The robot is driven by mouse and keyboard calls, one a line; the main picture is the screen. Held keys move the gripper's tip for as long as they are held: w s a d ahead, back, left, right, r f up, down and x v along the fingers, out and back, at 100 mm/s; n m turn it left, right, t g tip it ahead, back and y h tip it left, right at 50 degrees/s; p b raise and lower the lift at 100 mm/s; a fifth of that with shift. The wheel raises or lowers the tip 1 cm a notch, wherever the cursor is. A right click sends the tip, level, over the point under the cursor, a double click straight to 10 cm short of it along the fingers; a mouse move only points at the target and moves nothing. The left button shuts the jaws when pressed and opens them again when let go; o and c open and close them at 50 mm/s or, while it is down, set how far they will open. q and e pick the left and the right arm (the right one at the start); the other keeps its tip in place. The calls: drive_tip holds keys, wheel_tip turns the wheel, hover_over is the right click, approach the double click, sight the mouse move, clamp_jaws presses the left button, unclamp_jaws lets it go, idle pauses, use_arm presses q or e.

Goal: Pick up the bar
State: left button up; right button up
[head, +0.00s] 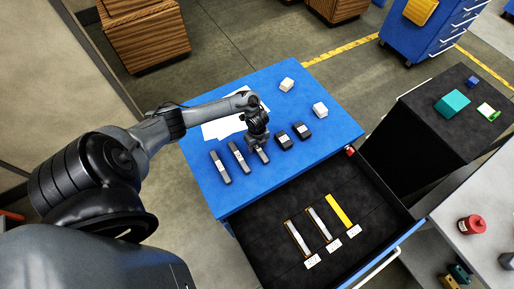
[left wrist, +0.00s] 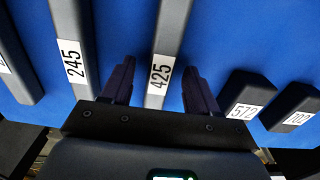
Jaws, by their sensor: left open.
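Several grey bars with white number labels lie on the blue table top. In the left wrist view, the bar labelled 425 (left wrist: 172,30) lies between the two fingers of my left gripper (left wrist: 159,68), with a gap on each side. The bar labelled 245 (left wrist: 72,35) is to its left. In the head view my left gripper (head: 258,143) is low over the third bar (head: 263,156) and hides its far part. Two other bars, the leftmost (head: 220,167) and the second (head: 239,157), lie to its left. My left gripper is open. My right gripper is out of view.
Shorter dark blocks, one labelled 572 (left wrist: 246,92) and one 702 (left wrist: 292,105), lie to the right. The open black drawer (head: 285,204) holds labelled slots and a yellow strip (head: 339,211).

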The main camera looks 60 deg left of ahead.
use_arm(q)
clamp_jaws()
drive_tip(key=shift+r, duration=0.1)
drive_tip(key=shift+r, duration=0.1)
idle(0.4)
